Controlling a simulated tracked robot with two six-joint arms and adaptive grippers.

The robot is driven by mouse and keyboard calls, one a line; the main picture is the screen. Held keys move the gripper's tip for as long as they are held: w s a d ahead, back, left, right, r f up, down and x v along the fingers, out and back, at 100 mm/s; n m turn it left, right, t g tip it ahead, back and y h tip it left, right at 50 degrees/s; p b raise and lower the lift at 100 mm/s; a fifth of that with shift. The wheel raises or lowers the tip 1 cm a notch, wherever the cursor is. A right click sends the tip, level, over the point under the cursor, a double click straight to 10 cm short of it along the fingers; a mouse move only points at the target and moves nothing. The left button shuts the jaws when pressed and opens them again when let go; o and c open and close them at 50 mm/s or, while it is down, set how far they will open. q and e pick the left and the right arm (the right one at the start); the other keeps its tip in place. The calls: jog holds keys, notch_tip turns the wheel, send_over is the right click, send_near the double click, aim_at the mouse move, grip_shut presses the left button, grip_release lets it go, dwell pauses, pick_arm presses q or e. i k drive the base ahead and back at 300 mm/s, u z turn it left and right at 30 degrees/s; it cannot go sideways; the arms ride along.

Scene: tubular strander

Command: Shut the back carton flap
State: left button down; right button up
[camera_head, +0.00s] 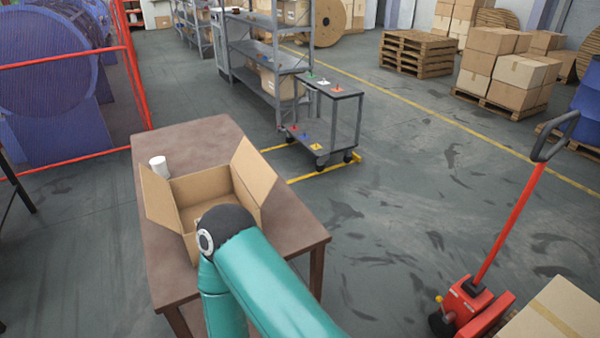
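An open brown carton (204,188) stands on a brown table (190,140). Its left flap (157,197) and right flap (254,170) stand up and lean outward. No flap stands up along the far edge, and I cannot tell how the back flap lies. The near side of the carton is partly hidden by my teal arm, whose dark elbow is in front of it. Part of the carton's inside shows and the rest is covered. Neither of my grippers is in view.
A white cylinder (158,166) stands on the table just behind the carton's left flap. A grey cart (328,120) stands right of the table. A red pallet jack (470,297) is at lower right. A red-framed fence (75,62) is at left.

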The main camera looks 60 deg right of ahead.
aim_at(259, 178)
jog(key=z, duration=0.65)
jog(key=k, duration=0.8)
jog(key=z, duration=1.5)
jog(key=i, duration=0.45)
jog(key=u, duration=0.1)
jog(key=k, duration=0.5)
jog(key=z, duration=0.2)
jog(key=i, duration=0.6)
jog(key=u, duration=0.1)
